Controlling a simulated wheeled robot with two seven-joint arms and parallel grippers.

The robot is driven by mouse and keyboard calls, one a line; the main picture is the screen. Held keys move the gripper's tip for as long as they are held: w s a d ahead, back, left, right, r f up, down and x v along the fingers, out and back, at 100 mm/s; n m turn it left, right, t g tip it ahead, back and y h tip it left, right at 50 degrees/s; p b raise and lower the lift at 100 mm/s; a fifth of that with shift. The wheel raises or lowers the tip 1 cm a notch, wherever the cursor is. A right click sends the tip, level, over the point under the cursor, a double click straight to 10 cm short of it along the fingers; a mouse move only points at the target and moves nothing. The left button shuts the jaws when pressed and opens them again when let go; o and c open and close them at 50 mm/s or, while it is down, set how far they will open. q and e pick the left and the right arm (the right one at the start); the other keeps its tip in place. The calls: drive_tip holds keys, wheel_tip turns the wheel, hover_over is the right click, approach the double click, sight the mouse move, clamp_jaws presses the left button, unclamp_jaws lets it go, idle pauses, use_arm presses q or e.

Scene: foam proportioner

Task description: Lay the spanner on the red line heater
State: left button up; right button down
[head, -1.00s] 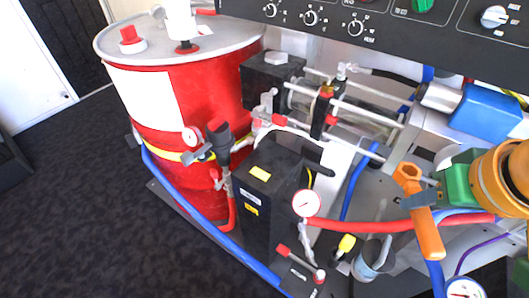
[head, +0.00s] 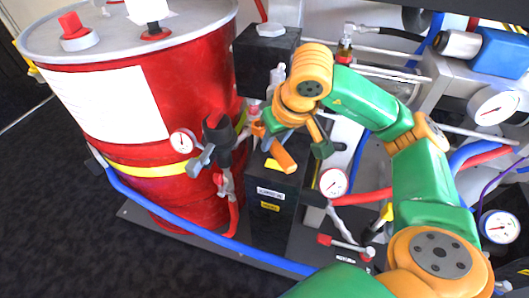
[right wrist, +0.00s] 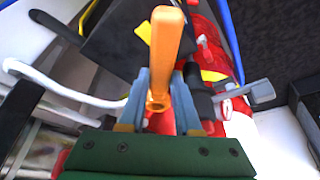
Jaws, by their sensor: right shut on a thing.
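The orange spanner (head: 284,157) is held in my right gripper (head: 272,141), over the top of the upright black box with white and yellow labels (head: 268,206). I take this box to be the red line heater, as a red hose runs close by it. In the right wrist view the spanner (right wrist: 168,35) stands out between the two blue-grey fingers of the gripper (right wrist: 160,95), which are shut on it. The gripper and spanner hide part of the box top, and I cannot tell if the spanner touches it. My left gripper is out of view.
A red drum (head: 190,90) stands left of the box, with a small gauge (head: 182,141) and a black valve between. A second black box (head: 265,45) sits behind. Another gauge (head: 333,182) and a red hose (head: 365,196) lie to the right. Blue hose runs along the front.

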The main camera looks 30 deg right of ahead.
sight(263, 161)
drive_tip(key=x, duration=0.6)
drive_tip(key=shift+a+f+b, duration=0.15)
drive_tip(key=shift+a+b, duration=0.2)
drive_tip(key=shift+a, duration=0.05)
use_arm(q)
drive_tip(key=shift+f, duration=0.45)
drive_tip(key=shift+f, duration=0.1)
use_arm(e)
drive_tip(key=shift+f+b, duration=0.55)
drive_tip(key=shift+b, duration=0.15)
drive_tip(key=c, duration=0.6)
unclamp_jaws()
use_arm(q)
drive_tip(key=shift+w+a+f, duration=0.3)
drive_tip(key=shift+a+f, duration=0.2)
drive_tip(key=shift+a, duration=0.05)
use_arm(e)
drive_tip(key=shift+r, duration=0.1)
